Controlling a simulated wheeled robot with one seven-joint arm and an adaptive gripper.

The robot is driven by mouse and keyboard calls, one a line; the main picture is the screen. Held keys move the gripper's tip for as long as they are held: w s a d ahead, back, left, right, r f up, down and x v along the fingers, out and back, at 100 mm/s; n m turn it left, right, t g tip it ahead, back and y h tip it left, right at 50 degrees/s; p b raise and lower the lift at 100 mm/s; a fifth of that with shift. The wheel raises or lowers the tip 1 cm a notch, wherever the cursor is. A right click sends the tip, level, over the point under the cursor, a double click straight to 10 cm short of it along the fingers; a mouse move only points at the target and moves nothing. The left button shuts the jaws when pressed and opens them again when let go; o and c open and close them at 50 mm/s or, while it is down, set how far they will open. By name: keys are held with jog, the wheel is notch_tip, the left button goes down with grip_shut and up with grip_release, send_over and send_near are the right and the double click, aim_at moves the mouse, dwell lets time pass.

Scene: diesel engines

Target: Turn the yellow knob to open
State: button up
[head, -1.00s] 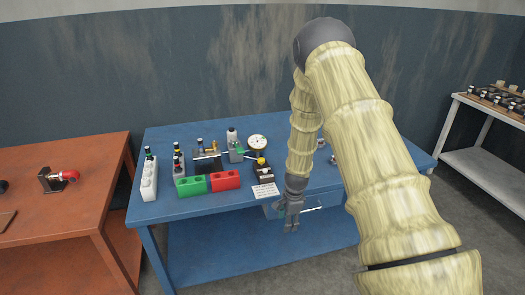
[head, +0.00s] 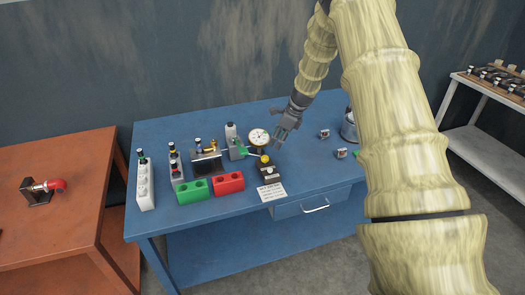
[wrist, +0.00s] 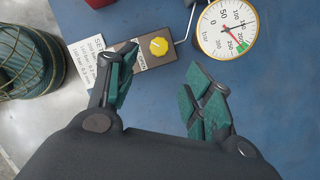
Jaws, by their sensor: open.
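The yellow knob (head: 265,158) sits on a small dark block (head: 269,172) on the blue table (head: 320,170). In the wrist view the yellow knob (wrist: 158,46) is round with a ribbed edge, ahead of the fingers and a little left of the middle of the gap. My gripper (head: 284,137) is just behind and to the right of the knob, apart from it. In the wrist view my gripper (wrist: 162,95) has its green-padded fingers spread, with nothing between them.
A pressure gauge (head: 258,137) stands close behind the knob. Red (head: 228,183) and green (head: 194,191) blocks lie to the left. A printed card (head: 271,191) lies in front. Small parts and a metal pot (head: 350,128) are at the right.

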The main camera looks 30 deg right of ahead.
aim_at(266, 157)
jog(key=shift+p+x, duration=1.8)
jog(key=shift+x, duration=3.45)
jog(key=shift+a, duration=0.1)
jog(key=shift+c, duration=0.3)
jog(key=c, duration=1)
